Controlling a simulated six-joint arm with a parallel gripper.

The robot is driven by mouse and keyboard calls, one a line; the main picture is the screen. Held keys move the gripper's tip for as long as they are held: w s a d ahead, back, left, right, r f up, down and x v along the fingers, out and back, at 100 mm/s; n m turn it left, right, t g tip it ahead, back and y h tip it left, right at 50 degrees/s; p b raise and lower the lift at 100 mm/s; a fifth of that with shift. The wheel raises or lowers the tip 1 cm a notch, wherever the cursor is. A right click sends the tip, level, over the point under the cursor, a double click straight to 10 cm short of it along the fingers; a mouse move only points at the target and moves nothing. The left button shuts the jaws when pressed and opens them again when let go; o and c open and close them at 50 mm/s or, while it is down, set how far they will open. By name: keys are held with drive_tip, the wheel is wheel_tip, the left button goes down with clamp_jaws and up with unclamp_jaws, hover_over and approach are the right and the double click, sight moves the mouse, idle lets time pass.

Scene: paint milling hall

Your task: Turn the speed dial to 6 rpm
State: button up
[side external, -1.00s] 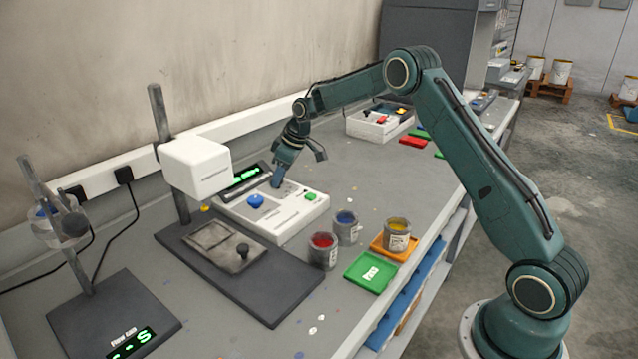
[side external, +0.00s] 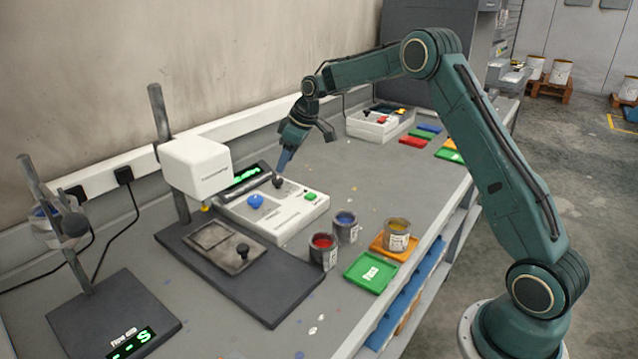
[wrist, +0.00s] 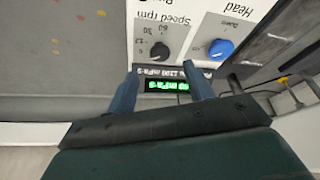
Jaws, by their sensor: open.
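The speed dial is a small black knob (side external: 278,181) on the white control box (side external: 290,218); in the wrist view the black dial (wrist: 158,51) sits under an upside-down "Speed rpm" label with numbers around it. Its pointer is too small to read surely. My gripper (side external: 285,160) is above the dial, apart from it. In the wrist view my gripper (wrist: 161,70) has its blue fingers spread with nothing between them, and the dial lies just beyond the tips. A green-lit display (side external: 246,175) stands behind the box; its text shows partly in the wrist view.
A blue "Head" knob (side external: 255,201) is beside the dial. A white instrument head (side external: 196,167) on a post stands left. Cans of red (side external: 323,250), blue (side external: 346,226) and yellow paint (side external: 397,234) stand in front. The bench right of the box is mostly clear.

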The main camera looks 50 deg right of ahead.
drive_tip(key=v, duration=0.8)
drive_tip(key=shift+s+r, duration=0.1)
drive_tip(key=shift+r, duration=0.05)
drive_tip(key=s+a+r+m, duration=0.1)
drive_tip(key=s+a+r, duration=0.25)
drive_tip(key=s, duration=0.25)
drive_tip(key=s+a+r+t+h, duration=0.1)
drive_tip(key=s+a+r, duration=0.25)
drive_tip(key=s, duration=0.35)
drive_tip(key=s+a+r+m, duration=0.1)
drive_tip(key=s+a+r, duration=0.25)
drive_tip(key=s, duration=0.25)
drive_tip(key=s+a+f+m, duration=0.1)
drive_tip(key=s+f, duration=0.2)
drive_tip(key=s, duration=0.7)
drive_tip(key=s+a+f+m, duration=0.1)
drive_tip(key=s+a+f, duration=0.1)
drive_tip(key=s, duration=0.8)
drive_tip(key=shift+s+a+f+m+t+h, duration=0.2)
drive_tip(key=shift+a+f+m+t+h, duration=0.1)
drive_tip(key=shift+f+h, duration=0.1)
